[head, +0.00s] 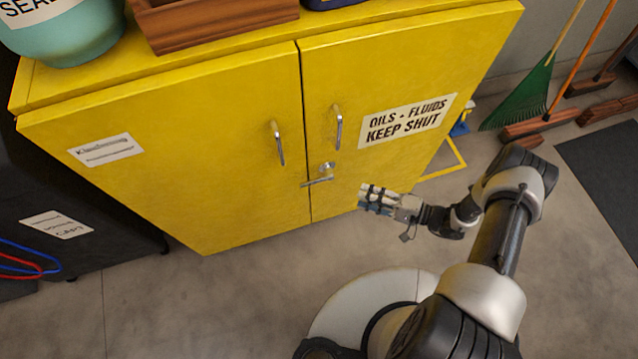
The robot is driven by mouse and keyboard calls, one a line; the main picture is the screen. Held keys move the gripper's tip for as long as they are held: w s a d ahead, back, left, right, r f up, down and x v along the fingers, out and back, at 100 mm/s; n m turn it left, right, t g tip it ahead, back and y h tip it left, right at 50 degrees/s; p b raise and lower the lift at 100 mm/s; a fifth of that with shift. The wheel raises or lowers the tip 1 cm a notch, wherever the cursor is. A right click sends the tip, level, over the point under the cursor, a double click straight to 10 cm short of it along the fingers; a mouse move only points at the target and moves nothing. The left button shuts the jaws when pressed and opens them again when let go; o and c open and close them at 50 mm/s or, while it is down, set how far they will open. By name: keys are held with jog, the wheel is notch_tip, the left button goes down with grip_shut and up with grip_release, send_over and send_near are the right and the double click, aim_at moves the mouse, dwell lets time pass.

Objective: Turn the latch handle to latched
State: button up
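A yellow two-door cabinet (215,150) stands in front of me with both doors shut. Its small metal latch handle (317,181) sits low near the seam between the doors. The handle's lever lies roughly level, pointing left across the seam, with a round metal base (327,167) just above it. My gripper (362,198) is to the right of and slightly below the latch handle, apart from it in the picture. Its fingers point left toward the cabinet. The fingers are small here, and I cannot tell whether they are open or shut.
Two vertical pull handles (278,143) (338,127) stick out above the latch. A wooden crate (215,22) and a teal container (65,35) stand on the cabinet top. A green rake (522,95) and brooms lean at the right. Floor in front is clear.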

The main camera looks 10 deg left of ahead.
jog(key=w+a+f+b, duration=0.1)
jog(key=a+f, duration=0.1)
jog(key=a, duration=0.6)
jog(key=w+a+f+t+b, duration=0.1)
jog(key=w+a+f+b, duration=0.1)
jog(key=a, duration=0.7)
jog(key=shift+f+m, duration=0.25)
jog(key=shift+m, duration=0.05)
jog(key=shift+c, duration=0.5)
grip_shut()
